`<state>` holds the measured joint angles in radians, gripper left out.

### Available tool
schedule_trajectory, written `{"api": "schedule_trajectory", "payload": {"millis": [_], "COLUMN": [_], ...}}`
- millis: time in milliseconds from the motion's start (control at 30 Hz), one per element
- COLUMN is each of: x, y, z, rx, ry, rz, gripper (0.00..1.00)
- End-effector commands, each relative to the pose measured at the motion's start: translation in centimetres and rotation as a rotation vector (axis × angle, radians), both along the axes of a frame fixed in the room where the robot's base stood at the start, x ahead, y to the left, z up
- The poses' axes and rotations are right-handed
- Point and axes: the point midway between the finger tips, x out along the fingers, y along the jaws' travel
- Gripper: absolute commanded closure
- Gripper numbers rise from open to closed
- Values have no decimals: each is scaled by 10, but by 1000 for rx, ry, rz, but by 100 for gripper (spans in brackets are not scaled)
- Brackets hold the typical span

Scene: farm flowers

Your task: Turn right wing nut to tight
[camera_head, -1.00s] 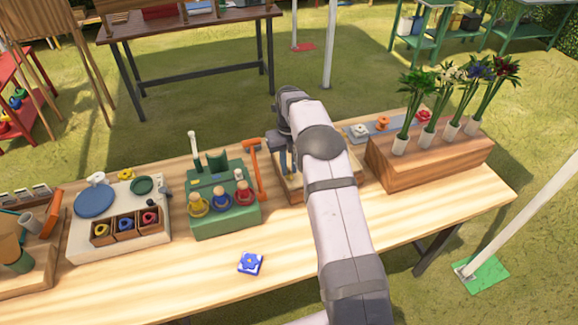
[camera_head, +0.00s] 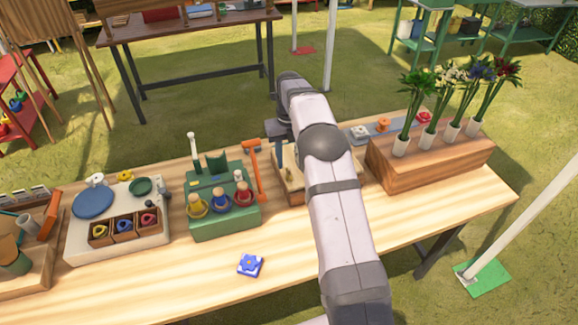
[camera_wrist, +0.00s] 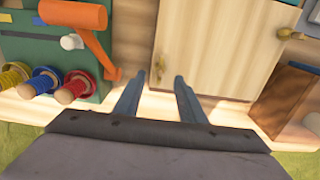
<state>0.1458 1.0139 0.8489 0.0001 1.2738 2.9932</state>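A pale wooden board (camera_wrist: 215,45) with two small brass-coloured wing nuts lies below my gripper in the wrist view. The right wing nut (camera_wrist: 290,35) is near the board's right edge, its wings roughly level across the picture. The left wing nut (camera_wrist: 160,68) is near the left edge, its wings pointing up and down the picture. My gripper (camera_wrist: 157,80) is open and empty, its fingertips above the board, close to the left nut in the picture and well left of the right nut. In the head view the board (camera_head: 293,192) is partly hidden behind my arm.
A green stand (camera_head: 225,222) with coloured spools and an orange hammer-like tool (camera_head: 257,172) is left of the board. A wooden block (camera_head: 430,160) with flower vases stands to the right. A blue piece (camera_head: 250,265) lies on the front tabletop, which is otherwise mostly clear.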

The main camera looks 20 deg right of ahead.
Motion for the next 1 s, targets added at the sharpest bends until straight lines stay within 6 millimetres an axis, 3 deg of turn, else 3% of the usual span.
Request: {"api": "schedule_trajectory", "payload": {"millis": [300,833,1000], "x": [0,0,-4], "y": [0,0,3], "z": [34,38,41], "rx": [0,0,0], "ry": [-4,-2,-3], "rz": [0,0,81], "gripper": [63,63,63]}}
